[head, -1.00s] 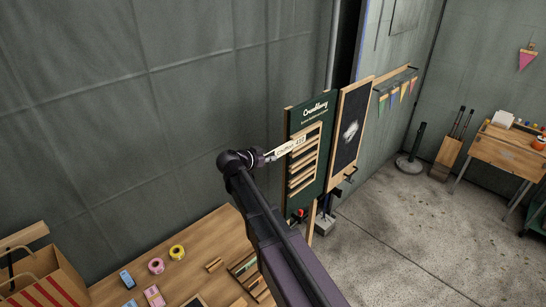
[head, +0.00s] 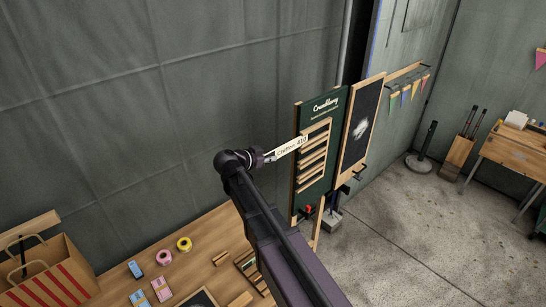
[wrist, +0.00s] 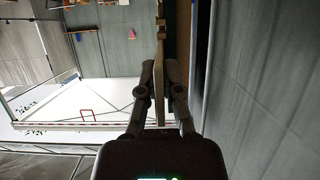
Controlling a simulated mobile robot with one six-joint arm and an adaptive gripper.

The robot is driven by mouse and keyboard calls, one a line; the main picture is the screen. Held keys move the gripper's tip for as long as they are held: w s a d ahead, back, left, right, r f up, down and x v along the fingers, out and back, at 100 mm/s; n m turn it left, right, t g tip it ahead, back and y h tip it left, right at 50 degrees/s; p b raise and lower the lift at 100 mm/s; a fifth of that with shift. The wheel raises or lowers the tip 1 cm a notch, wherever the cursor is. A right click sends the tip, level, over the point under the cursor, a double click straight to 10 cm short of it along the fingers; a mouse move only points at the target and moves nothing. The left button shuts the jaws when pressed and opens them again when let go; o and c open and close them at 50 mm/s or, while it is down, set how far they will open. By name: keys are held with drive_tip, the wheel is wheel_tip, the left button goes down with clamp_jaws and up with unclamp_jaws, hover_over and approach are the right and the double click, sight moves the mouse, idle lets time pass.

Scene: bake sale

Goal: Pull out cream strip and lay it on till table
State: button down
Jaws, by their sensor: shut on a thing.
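The cream strip (head: 291,147) carries dark lettering and a number. My gripper (head: 268,157) is shut on its left end and holds it roughly level, tilted up to the right. Its right end overlaps the top of the slotted wooden rack (head: 313,158) on the green menu board (head: 323,108); I cannot tell whether it touches. In the wrist view the fingers (wrist: 161,95) close on a thin upright edge. A wooden table (head: 205,236) stands at lower left, partly hidden by my arm; no view labels it as the till table.
Tape rolls (head: 184,244), small cards (head: 162,289) and a striped bag (head: 52,272) occupy the wooden table, with bare wood among them. A chalkboard (head: 361,125) adjoins the menu board. A wooden desk (head: 518,155) stands at far right. The grey wall is close behind my arm.

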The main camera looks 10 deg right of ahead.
drive_tip(key=shift+s+a, duration=0.8)
drive_tip(key=shift+a, duration=0.3)
drive_tip(key=shift+s+a, duration=0.75)
drive_tip(key=shift+a, duration=0.3)
drive_tip(key=shift+s, duration=0.1)
